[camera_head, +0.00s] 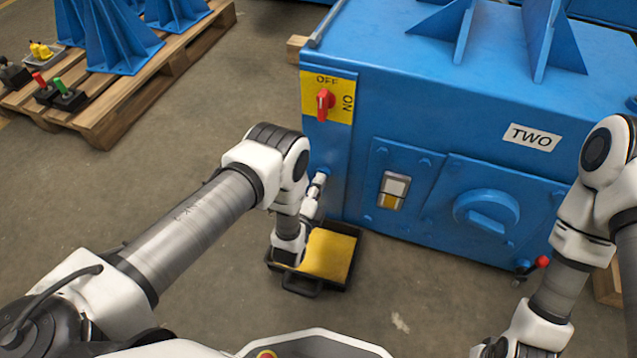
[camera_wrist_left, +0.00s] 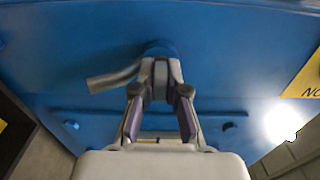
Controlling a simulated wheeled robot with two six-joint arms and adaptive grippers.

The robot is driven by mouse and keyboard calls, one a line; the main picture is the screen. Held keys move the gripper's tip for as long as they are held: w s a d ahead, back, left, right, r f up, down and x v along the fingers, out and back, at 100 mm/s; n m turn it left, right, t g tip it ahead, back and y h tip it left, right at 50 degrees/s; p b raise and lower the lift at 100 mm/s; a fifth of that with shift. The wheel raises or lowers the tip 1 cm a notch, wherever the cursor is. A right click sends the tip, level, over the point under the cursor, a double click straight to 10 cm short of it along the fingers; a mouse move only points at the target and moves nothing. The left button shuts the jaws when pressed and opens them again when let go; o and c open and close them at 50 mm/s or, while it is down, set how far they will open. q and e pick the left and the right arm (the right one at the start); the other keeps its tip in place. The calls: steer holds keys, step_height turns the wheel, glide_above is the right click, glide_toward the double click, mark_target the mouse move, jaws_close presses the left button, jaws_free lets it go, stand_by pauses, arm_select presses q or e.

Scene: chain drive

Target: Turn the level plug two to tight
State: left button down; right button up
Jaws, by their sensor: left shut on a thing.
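The blue machine labelled TWO (camera_head: 531,137) stands in front of me. My left gripper (camera_head: 319,181) reaches the lower left of its front face. In the left wrist view my left gripper (camera_wrist_left: 160,82) is shut at a blue round boss (camera_wrist_left: 160,47). The level plug itself is mostly hidden between the fingers. A grey metal bar (camera_wrist_left: 113,79) sticks out to the left there, and I cannot tell whether it belongs to the plug. My right gripper (camera_head: 493,348) is partly cut off at the bottom edge, and its fingers are not clear.
A black tray with yellow liquid (camera_head: 330,255) lies on the floor below my left arm. A red OFF/ON switch (camera_head: 325,103), a sight glass (camera_head: 393,190), a round blue cover (camera_head: 486,210) and a red-knobbed valve (camera_head: 541,262) are on the machine. A pallet (camera_head: 110,122) stands at left.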

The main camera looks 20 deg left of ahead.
arm_select(q)
steer(key=c, duration=1.2)
jaws_free()
steer(key=shift+s+f, duration=0.1)
steer(key=s, duration=0.7)
steer(key=shift+s+a, duration=0.15)
steer(key=shift+s, duration=0.1)
